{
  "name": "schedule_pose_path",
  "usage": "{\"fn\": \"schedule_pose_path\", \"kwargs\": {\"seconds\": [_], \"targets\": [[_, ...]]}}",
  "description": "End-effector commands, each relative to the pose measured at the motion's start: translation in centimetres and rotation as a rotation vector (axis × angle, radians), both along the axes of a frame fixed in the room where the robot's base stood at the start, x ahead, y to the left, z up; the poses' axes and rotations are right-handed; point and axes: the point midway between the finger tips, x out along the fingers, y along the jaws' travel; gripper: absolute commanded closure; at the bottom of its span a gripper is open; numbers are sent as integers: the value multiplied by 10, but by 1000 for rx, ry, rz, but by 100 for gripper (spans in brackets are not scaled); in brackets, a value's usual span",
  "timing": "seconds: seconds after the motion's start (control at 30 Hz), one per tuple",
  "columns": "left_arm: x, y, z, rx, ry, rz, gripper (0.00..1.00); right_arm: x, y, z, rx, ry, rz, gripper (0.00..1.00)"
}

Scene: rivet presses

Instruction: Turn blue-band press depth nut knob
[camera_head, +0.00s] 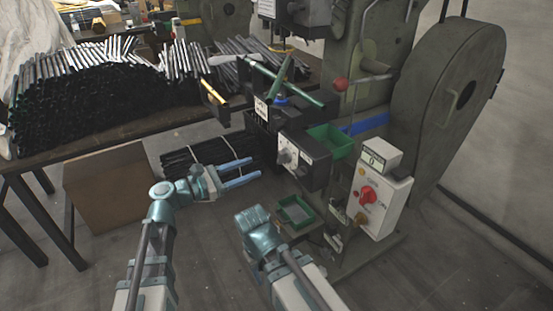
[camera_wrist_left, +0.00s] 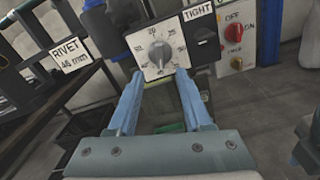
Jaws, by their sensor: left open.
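The press with the blue band (camera_head: 368,123) stands right of centre in the head view. Its grey depth knob (camera_head: 285,156) sits on a white plate on a dark box at the press front. In the left wrist view the knob (camera_wrist_left: 159,53) shows with a numbered scale around it. My left gripper (camera_head: 255,168) is open, its blue fingers pointing at the plate from the left. In the left wrist view the left gripper's fingertips (camera_wrist_left: 160,76) lie on either side just below the knob, with nothing between them. My right gripper (camera_head: 252,218) is low, in front of the press; its fingers cannot be made out.
A "TIGHT" label (camera_wrist_left: 199,11) and a black switch (camera_wrist_left: 205,38) are right of the dial. A "RIVET 46 mm" sign (camera_wrist_left: 70,54) is at left. A control box (camera_head: 378,195) with a red knob stands right. A table (camera_head: 110,135) bears dark rods.

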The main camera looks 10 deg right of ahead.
Motion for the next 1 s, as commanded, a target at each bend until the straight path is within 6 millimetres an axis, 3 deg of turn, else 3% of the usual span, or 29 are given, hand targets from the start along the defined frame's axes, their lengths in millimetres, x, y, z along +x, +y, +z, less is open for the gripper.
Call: {"fn": "schedule_pose_path", "kwargs": {"seconds": [0.2,0.5,0.97,1.0], "targets": [[17,-45,0,1,-1,-4,50,0,0,0,0,0,0,50],[30,-82,0,1,-1,-2,50,0,0,0,0,0,0,50],[33,-90,0,1,-1,0,50,0,0,0,0,0,0,50],[33,-90,0,1,-1,0,57,0,0,0,0,0,0,50]]}}
